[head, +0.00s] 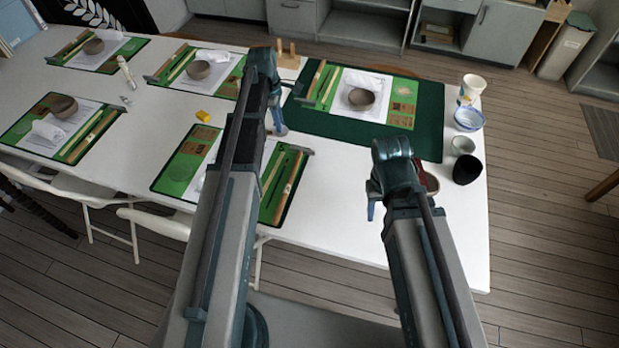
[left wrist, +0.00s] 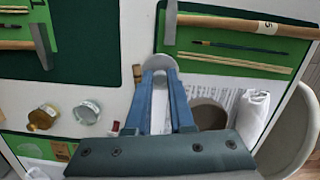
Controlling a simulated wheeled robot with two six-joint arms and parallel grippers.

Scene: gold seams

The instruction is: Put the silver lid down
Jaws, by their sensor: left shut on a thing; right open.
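In the left wrist view, my left gripper (left wrist: 160,82) is shut on the silver lid (left wrist: 160,63), a small round grey disc at its fingertips. The lid is over the white table; I cannot tell its height. Beside it to the lower left stand a small jar with amber-gold colouring (left wrist: 43,117) and a small glass jar with greyish contents (left wrist: 86,112). In the head view my left gripper (head: 279,124) is near the green mat's left edge, and the lid cannot be made out. My right gripper (head: 373,209) is open over the table's front right, partly hidden by its own arm.
A dark green mat (head: 430,132) holds a place setting with a brown bowl (head: 361,99). Cups and a black bowl (head: 467,169) stand along the right edge. A wooden stand (head: 289,58) is at the back. White table (head: 330,165) is bare between the arms.

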